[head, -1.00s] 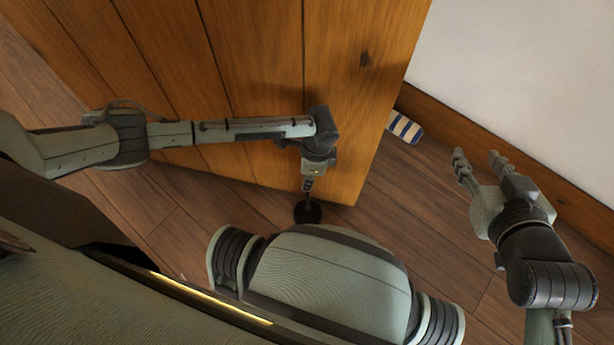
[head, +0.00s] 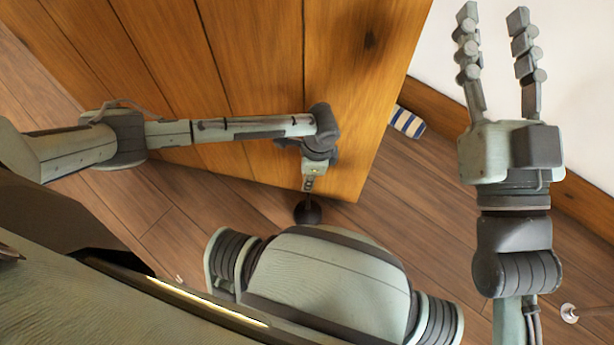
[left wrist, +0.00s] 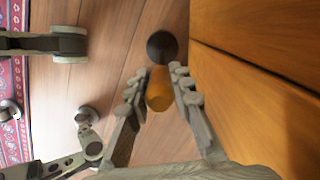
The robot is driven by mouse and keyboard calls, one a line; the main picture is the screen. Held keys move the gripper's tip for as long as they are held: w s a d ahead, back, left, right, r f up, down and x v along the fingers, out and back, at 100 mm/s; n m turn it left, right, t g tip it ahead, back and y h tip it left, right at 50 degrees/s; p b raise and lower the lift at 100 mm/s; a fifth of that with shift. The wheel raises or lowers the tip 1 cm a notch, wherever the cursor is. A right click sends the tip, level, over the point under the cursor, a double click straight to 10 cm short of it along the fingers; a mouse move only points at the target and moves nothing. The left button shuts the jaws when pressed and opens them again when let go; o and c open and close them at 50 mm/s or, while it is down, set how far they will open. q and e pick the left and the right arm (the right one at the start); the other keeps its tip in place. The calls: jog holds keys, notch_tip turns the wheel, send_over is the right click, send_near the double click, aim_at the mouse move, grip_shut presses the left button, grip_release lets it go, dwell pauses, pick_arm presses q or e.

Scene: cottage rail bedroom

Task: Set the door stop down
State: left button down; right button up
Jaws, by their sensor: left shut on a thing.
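The door stop has a dark round end (head: 307,212) and an orange-brown wooden shaft. In the left wrist view the shaft (left wrist: 159,92) lies between my fingers, with the dark end beyond the fingertips. My left gripper (head: 309,188) is shut on the shaft, beside the lower edge of the plank door (head: 260,60). The dark end is below the gripper; I cannot tell whether it touches the floor (head: 395,200). My right gripper (head: 493,15) is open and empty, fingers pointing up the picture in front of the white wall.
A blue-and-white striped thing (head: 407,122) lies by the wooden skirting (head: 440,112), past the door's edge. A small pale round-ended thing (head: 570,312) is at lower right. A red patterned rug (left wrist: 13,75) shows at left in the left wrist view.

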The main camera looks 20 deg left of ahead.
pick_arm(q)
jog(key=shift+w+d, duration=0.1)
pick_arm(e)
jog(key=shift+s+r+t, duration=0.2)
jog(key=shift+r+t, duration=0.1)
jog(key=shift+r, duration=0.15)
pick_arm(q)
jog(key=c, duration=1.3)
grip_release()
jog(key=shift+f, duration=0.15)
jog(key=shift+c, duration=0.2)
